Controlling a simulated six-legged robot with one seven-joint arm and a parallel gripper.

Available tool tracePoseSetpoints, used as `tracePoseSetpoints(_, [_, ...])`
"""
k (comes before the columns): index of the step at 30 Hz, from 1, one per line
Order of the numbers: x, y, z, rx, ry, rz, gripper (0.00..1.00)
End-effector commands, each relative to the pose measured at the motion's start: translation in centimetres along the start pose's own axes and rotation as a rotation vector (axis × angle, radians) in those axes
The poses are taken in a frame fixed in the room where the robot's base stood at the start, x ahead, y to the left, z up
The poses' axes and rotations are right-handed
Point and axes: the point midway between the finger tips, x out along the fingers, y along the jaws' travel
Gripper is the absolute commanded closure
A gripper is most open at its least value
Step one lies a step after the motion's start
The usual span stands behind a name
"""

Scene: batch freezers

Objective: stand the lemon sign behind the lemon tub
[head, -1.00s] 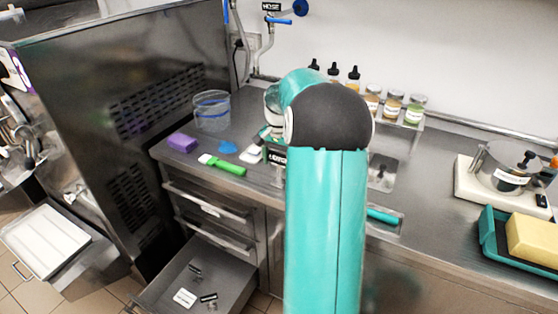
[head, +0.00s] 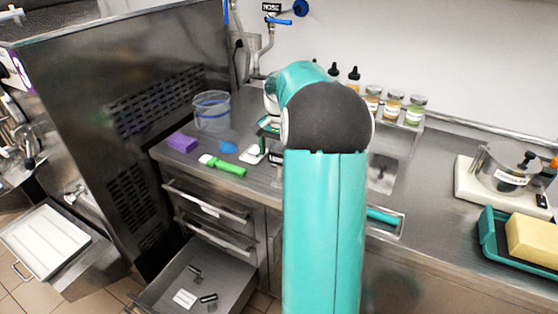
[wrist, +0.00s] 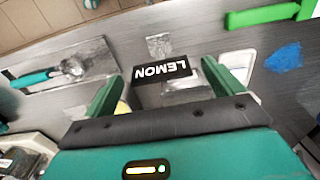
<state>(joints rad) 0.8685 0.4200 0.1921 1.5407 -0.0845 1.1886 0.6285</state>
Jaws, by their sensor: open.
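The lemon sign (wrist: 162,70) is a small black plate with white "LEMON" lettering, upside down in the wrist view. It appears between the two green fingers of my gripper (wrist: 163,88), which is open with room on both sides. I cannot tell whether either finger touches it. In the head view my arm hides most of the sign, and only a dark edge shows beside it. No lemon tub can be made out for sure. A bit of yellow (wrist: 122,107) shows behind the left finger, and a shiny metal thing lies by the right finger, partly hidden.
Jars (head: 393,104) stand behind my arm. A drawer (head: 225,265) is open below.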

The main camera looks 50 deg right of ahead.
Motion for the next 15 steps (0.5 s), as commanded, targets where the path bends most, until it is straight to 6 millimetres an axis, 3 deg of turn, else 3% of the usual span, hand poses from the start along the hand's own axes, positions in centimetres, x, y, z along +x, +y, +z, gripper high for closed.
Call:
tracePoseSetpoints(9, [-6.7, 0.0, 0.0, 0.0, 0.001, -0.001, 0.08])
tracePoseSetpoints(15, [-8.5, -0.1, 0.0, -0.001, 0.0, -0.001, 0.08])
